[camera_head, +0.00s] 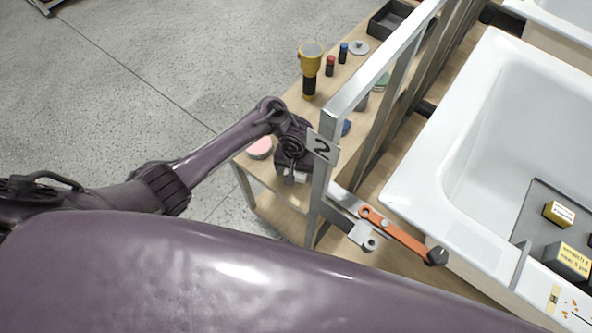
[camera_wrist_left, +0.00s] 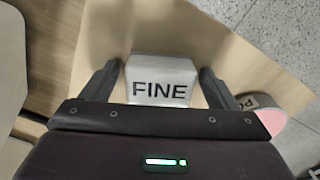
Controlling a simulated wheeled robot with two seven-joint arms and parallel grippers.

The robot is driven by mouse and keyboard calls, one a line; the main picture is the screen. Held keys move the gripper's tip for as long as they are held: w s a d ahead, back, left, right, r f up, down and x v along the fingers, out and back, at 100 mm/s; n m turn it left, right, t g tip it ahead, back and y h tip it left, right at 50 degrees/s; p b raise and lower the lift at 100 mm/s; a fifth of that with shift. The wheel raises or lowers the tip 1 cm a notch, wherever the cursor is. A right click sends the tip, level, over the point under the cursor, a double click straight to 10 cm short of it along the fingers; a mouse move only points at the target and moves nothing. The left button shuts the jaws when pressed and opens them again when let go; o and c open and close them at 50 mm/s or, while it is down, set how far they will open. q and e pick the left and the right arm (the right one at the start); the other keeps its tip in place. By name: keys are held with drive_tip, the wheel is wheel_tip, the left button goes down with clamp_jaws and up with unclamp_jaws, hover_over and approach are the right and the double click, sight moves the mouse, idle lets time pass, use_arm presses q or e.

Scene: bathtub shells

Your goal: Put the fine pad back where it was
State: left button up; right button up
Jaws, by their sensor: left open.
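The fine pad (camera_wrist_left: 161,80) is a pale grey block with FINE on its front, resting on a wooden surface in the left wrist view. My left gripper (camera_wrist_left: 160,70) is open, with one finger on each side of the pad. Narrow gaps show between the fingers and the pad. In the head view my left gripper (camera_head: 293,172) is low over the near end of the wooden bench (camera_head: 278,196), beside the metal frame. The pad is mostly hidden there by the gripper. My right gripper is not in view.
A pink round piece (camera_head: 260,148) lies close by on the bench. A metal frame (camera_head: 362,82) with a plate marked 2 (camera_head: 322,147) stands right beside the gripper. An orange lever (camera_head: 400,236) juts toward the white bathtub (camera_head: 420,185). A yellow flashlight (camera_head: 310,58) stands farther back.

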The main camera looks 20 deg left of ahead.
use_arm(q)
wheel_tip(320, 180, up, 12)
drive_tip(key=p, duration=0.8)
drive_tip(key=shift+r, duration=0.2)
drive_tip(key=shift+f, duration=0.1)
